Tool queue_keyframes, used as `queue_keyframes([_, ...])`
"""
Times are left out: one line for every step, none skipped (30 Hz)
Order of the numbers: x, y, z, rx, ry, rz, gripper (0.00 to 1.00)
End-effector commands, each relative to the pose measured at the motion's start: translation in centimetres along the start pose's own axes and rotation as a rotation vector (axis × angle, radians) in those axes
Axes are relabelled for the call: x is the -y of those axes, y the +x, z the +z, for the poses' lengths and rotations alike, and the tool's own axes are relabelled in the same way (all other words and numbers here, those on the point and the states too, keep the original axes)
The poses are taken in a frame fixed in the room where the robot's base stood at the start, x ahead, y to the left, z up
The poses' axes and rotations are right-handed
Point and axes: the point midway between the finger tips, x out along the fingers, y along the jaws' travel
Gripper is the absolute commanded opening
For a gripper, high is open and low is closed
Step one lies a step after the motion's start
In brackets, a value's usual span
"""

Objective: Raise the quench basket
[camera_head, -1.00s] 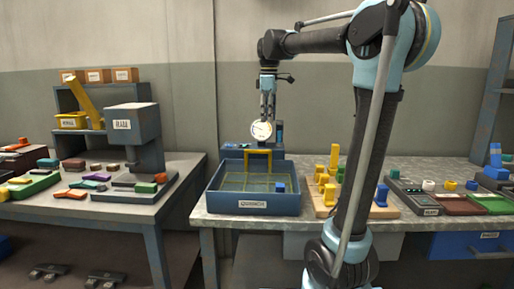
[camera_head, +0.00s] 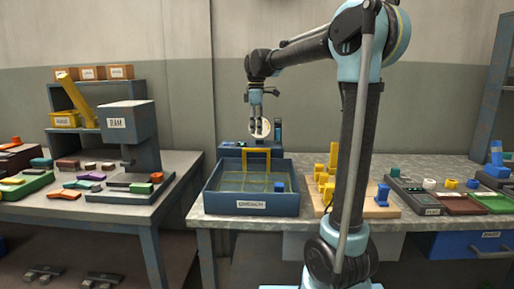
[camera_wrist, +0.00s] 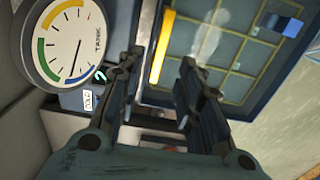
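The quench basket (camera_head: 236,182) is a yellow-lined grid sitting low inside the blue quench tank (camera_head: 252,206) on the right-hand bench. Its yellow handle (camera_head: 256,152) stands up at the back of the tank, and it shows as a yellow bar in the wrist view (camera_wrist: 162,48). A blue block (camera_head: 280,187) lies in the basket's right part; it also shows in the wrist view (camera_wrist: 288,25). My gripper (camera_head: 258,135) hangs above the back of the tank, just over the handle. In the wrist view its two fingers (camera_wrist: 160,65) are apart with nothing between them, and the handle lies beyond their tips.
A round dial gauge (camera_wrist: 70,45) stands behind the tank, close to my gripper. A wooden board (camera_head: 362,208) with yellow pieces is right of the tank. Coloured trays (camera_head: 452,204) lie farther right. A separate bench (camera_head: 120,212) with a press is at the left.

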Motion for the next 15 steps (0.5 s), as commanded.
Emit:
queue_keyframes([0.0, 0.9, 0.0, 0.0, 0.0, 0.0, 0.33])
queue_keyframes([0.0, 1.4, 0.0, 0.0, 0.0, 0.0, 0.33])
queue_keyframes([0.0, 2.2, 0.0, 0.0, 0.0, 0.0, 0.33])
queue_keyframes([0.0, 2.7, 0.0, 0.0, 0.0, 0.0, 0.33])
queue_keyframes([0.0, 3.2, 0.0, 0.0, 0.0, 0.0, 0.33])
queue_keyframes([0.0, 3.9, 0.0, 0.0, 0.0, 0.0, 0.33])
queue_keyframes([0.0, 4.3, 0.0, 0.0, 0.0, 0.0, 0.33])
queue_keyframes([0.0, 4.8, 0.0, 0.0, 0.0, 0.0, 0.33])
queue_keyframes([0.0, 5.4, 0.0, 0.0, 0.0, 0.0, 0.33])
queue_keyframes([0.0, 5.8, 0.0, 0.0, 0.0, 0.0, 0.33])
queue_keyframes([0.0, 6.2, 0.0, 0.0, 0.001, 0.0, 0.33])
queue_keyframes([0.0, 6.6, 0.0, 0.0, 0.001, 0.0, 0.33])
queue_keyframes([0.0, 6.9, 0.0, 0.0, 0.001, 0.0, 0.33])
queue_keyframes([0.0, 7.2, 0.0, 0.0, 0.001, 0.0, 0.33])
queue_keyframes([0.0, 7.5, 0.0, 0.0, 0.001, 0.0, 0.33])
